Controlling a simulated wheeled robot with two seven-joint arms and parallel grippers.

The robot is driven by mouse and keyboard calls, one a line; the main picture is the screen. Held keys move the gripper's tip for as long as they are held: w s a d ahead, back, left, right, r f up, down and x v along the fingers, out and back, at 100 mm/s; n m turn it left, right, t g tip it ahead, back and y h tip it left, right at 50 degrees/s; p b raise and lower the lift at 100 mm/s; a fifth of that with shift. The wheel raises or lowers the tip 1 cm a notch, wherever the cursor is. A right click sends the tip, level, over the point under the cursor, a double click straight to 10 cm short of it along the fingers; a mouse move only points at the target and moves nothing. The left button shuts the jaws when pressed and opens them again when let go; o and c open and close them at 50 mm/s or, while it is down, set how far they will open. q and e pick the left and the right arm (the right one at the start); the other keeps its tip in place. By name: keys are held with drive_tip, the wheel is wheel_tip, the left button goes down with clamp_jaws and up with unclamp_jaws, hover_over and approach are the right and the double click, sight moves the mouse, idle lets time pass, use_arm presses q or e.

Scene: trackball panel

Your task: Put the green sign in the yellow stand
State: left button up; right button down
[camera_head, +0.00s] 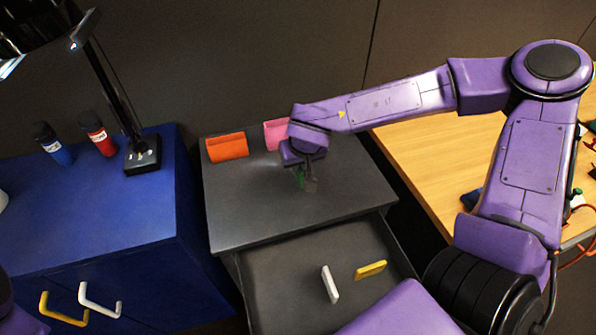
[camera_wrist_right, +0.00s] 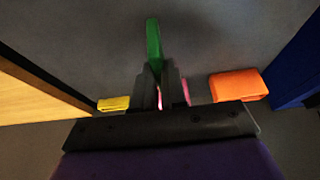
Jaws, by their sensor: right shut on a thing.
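My right gripper (camera_head: 308,184) is shut on the green sign (camera_head: 300,177), above the grey cabinet top. In the right wrist view, the green sign (camera_wrist_right: 153,40) is a narrow upright strip between the fingers (camera_wrist_right: 165,85) and stands out past their tips. The yellow stand (camera_wrist_right: 113,103) is a small block left of the fingers in the wrist view. In the head view I cannot see it; my right arm may cover it. My left gripper is not in view.
An orange stand (camera_head: 227,147) and a pink stand (camera_head: 275,134) sit at the cabinet's (camera_head: 240,215) back edge. A lamp (camera_head: 142,155) stands on the blue cabinet (camera_head: 90,215) at left.

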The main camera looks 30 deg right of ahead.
sight(298, 173)
drive_tip(key=shift+s+b+x, duration=0.2)
drive_tip(key=shift+x, duration=0.75)
drive_tip(key=shift+s+b+x, duration=0.15)
drive_tip(key=shift+s+x, duration=0.05)
drive_tip(key=shift+x, duration=0.7)
drive_tip(key=shift+s+a+f, duration=0.1)
drive_tip(key=shift+a+f, duration=0.05)
drive_tip(key=shift+f, duration=0.05)
drive_tip(key=c, duration=1.2)
unclamp_jaws()
drive_tip(key=shift+f, duration=0.15)
